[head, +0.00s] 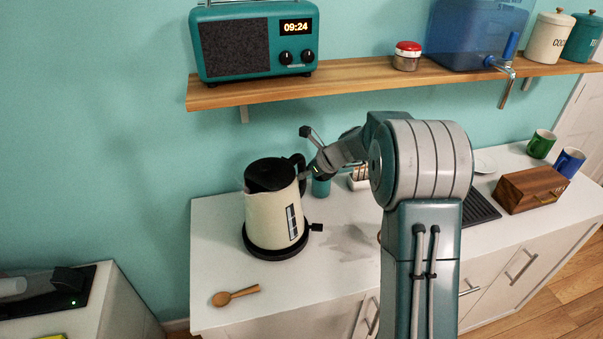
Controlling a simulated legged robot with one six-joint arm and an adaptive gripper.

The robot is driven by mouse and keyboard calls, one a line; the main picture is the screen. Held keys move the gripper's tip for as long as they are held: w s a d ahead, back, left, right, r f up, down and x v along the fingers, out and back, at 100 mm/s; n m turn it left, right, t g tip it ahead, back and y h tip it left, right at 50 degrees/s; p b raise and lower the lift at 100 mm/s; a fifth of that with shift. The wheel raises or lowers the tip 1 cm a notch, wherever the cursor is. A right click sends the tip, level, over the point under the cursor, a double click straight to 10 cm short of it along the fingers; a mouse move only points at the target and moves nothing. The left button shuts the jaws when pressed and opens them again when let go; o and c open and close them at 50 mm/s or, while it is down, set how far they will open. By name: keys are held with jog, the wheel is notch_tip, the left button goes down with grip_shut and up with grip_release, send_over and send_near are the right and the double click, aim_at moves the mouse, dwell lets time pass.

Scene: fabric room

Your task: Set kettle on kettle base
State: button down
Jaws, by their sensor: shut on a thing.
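The cream kettle (268,215) with a black lid stands upright at the left part of the white counter. Its black handle (300,163) is on the upper right side. My gripper (308,168) is shut on the handle, coming from the right; its fingertips are small and partly hidden. The black kettle base (272,253) shows as a dark disc directly under the kettle, with a small black part sticking out to the right. Kettle and base look lined up, with no clear gap between them. I cannot tell whether the kettle rests fully on the base.
A wooden spoon (236,295) lies in front of the kettle on the counter (330,270). A teal cup (321,187) stands behind it. A wooden box (530,188) and mugs (541,144) are at the right. A shelf (350,75) with a radio (255,40) hangs above.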

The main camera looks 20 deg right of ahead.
jog(key=c, duration=0.7)
grip_release()
jog(key=shift+f, duration=0.1)
jog(key=shift+f, duration=0.1)
jog(key=v, duration=1.1)
dwell(0.3)
